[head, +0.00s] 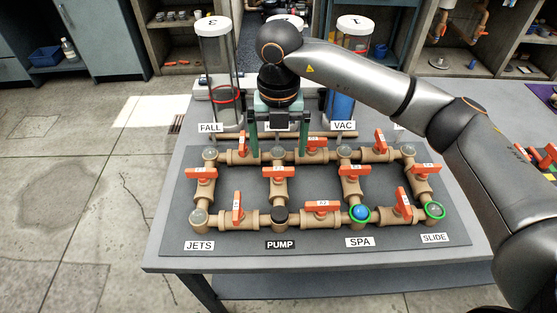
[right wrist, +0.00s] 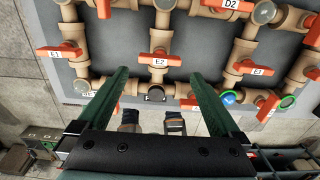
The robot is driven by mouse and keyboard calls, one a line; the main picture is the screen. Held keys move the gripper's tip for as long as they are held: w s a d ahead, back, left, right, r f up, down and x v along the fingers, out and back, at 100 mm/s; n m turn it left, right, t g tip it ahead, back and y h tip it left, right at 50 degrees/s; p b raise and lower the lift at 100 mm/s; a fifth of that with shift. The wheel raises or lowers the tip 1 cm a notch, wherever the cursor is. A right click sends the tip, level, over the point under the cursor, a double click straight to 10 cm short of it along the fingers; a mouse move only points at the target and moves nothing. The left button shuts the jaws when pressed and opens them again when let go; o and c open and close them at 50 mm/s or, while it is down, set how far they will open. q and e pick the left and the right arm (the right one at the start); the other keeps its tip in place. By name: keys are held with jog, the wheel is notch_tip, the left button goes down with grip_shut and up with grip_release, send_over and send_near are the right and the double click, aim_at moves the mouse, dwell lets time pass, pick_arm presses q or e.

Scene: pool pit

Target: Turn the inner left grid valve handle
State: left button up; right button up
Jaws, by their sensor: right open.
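The inner left valve handle is the orange one labelled E2 (head: 275,172), second from left in the grid's middle row. It also shows in the right wrist view (right wrist: 156,57). It lies crosswise over its tan pipe, which runs front to back. My right gripper (head: 279,150) reaches down over the back of the grid, behind this handle in the head view. Its teal fingers are wide apart and empty. In the right wrist view the handle appears between and just beyond the fingertips (right wrist: 159,75); no contact is visible. My left gripper is out of view.
Other orange handles crowd around, including E1 (head: 201,172) and E3 (head: 355,171). The dark PUMP fitting (head: 280,219) is in front. Clear cylinders, such as FALL (head: 214,75) and VAC (head: 350,65), stand behind the grid. The table's front edge (head: 300,262) is clear.

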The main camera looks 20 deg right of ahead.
aim_at(279, 169)
notch_tip(279, 169, down, 6)
jog(key=shift+r, duration=0.15)
jog(key=shift+c, duration=0.4)
jog(key=c, duration=1)
